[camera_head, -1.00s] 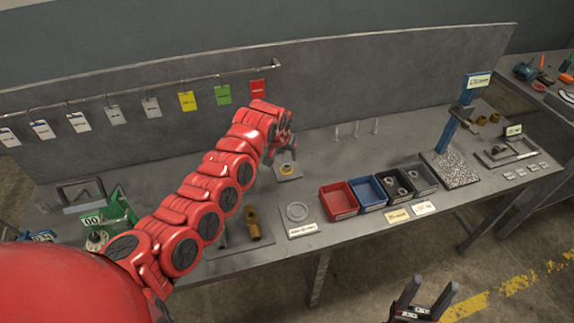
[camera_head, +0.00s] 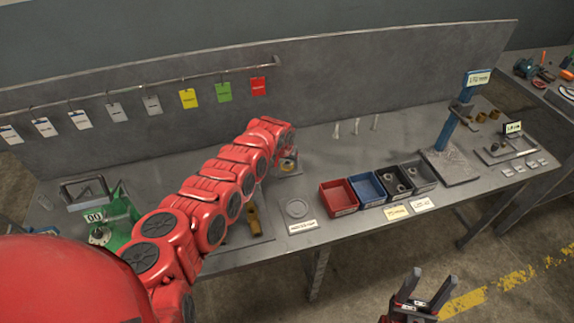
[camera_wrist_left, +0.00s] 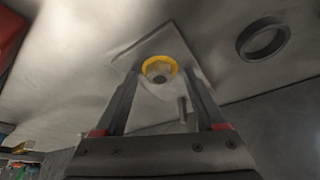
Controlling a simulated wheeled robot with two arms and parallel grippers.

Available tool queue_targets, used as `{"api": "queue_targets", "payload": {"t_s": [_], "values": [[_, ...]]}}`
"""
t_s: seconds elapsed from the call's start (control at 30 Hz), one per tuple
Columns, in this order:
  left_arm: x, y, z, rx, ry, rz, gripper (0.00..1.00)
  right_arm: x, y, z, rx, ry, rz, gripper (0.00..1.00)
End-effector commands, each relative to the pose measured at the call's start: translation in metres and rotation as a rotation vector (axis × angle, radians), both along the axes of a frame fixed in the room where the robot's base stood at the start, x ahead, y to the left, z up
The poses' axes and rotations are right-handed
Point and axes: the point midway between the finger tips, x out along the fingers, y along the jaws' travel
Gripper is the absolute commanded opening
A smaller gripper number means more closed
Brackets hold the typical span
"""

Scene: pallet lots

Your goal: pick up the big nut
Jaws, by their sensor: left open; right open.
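A large metal nut (camera_wrist_left: 160,71) with a yellow ring around it sits on a pale square plate (camera_wrist_left: 150,48) in the left wrist view. In the head view the nut (camera_head: 288,164) is partly hidden by my left arm. My left gripper (camera_wrist_left: 162,80) is open, with one finger on each side of the nut in the picture. I cannot tell whether the fingers touch it or how far above the plate they are. My right gripper (camera_head: 431,284) is open and empty, low in the head view, in front of the bench.
A red bin (camera_head: 338,197), a blue bin (camera_head: 367,190) and dark bins holding nuts stand right of the plate. A round grey piece (camera_head: 297,208) lies nearer the front edge. Thin upright pins (camera_head: 355,127) stand behind. A blue post (camera_head: 447,132) rises at right.

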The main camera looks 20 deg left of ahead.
Motion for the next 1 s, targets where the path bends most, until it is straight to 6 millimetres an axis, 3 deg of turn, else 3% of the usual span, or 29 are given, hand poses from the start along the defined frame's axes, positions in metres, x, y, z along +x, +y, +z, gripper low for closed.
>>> {"api": "queue_targets", "payload": {"t_s": [0.17,0.57,1.0], "values": [[-0.0001,0.0000,0.0002,0.000,0.000,0.000,0.71,0.0000,0.0000,0.0001,0.000,0.000,0.000,0.57],[-0.0003,0.0001,0.0002,0.000,0.001,0.000,0.00,0.0000,0.0000,0.0002,0.000,0.000,0.000,0.57],[-0.0003,0.0000,0.0053,0.000,0.001,0.000,0.00,0.0000,0.0000,0.0053,0.000,0.000,0.000,0.57]]}}
